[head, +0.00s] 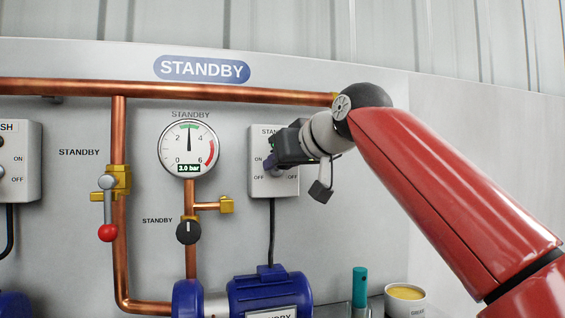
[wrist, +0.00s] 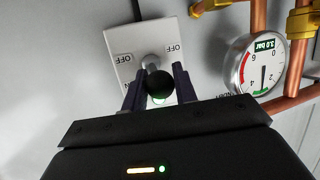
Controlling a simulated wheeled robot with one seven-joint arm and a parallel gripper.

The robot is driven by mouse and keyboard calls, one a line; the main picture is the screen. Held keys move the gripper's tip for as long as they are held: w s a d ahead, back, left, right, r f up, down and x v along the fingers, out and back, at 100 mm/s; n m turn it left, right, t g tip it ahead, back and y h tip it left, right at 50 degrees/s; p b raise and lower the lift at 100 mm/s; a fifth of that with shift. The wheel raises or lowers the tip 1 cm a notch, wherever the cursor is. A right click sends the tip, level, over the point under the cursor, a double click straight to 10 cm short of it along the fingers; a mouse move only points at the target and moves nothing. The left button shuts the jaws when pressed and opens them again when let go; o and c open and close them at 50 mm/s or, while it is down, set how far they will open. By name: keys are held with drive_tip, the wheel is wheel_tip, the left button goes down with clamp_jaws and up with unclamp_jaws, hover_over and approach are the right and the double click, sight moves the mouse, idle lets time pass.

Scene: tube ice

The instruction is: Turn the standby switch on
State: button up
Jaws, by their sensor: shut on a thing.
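The standby switch box (head: 258,184) is a pale box on the panel, marked OFF at its two lower corners. In the wrist view the box (wrist: 122,48) appears inverted, with OFF labels at the top. The switch lever (wrist: 158,84) has a black ball end and a grey base, and sits between the fingers. My gripper (head: 270,162) is shut on it; the dark fingers also show in the wrist view (wrist: 159,88). A green glow shows just behind the ball. The fingers hide most ON markings, and I cannot tell the lever's exact setting.
The standby gauge (head: 188,148) reads 3.0 bar, its needle in the green band. A red-ended valve lever (head: 108,231), black knob (head: 188,232), copper pipes (head: 200,91) and blue pump (head: 268,289) are left and below. A cup (head: 405,300) stands lower right.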

drive_tip(key=o, duration=1)
drive_tip(key=shift+c, duration=0.2)
drive_tip(key=shift+s+d+r, duration=0.15)
drive_tip(key=shift+s+d, duration=0.25)
drive_tip(key=shift+s, duration=0.05)
drive_tip(key=b+v, duration=0.1)
drive_tip(key=v, duration=0.5)
drive_tip(key=shift+s+r+b, duration=0.15)
drive_tip(key=shift+s+b, duration=0.15)
drive_tip(key=shift+b, duration=0.05)
